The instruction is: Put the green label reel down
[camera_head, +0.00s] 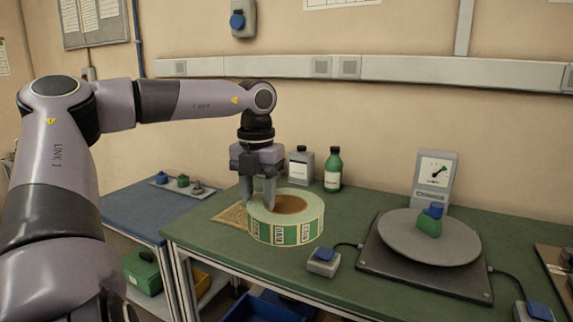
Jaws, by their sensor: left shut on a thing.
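The green label reel (286,226) is a thick roll with green-and-white printed labels on its outer side and a brown core. It is at the left part of the green table (385,204), close to the front edge. My left gripper (258,202) points straight down at the reel's left side, one finger at the outer side and one inside the core hole. It is shut on the reel's wall. Whether the reel's underside touches the table or a tan mat (232,215) beside it, I cannot tell. My right gripper is out of view.
A grey box with a cable (323,262) stands right of the reel. Behind it are a green bottle (333,171) and a grey container (301,168). A blue table (140,211) stands left.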

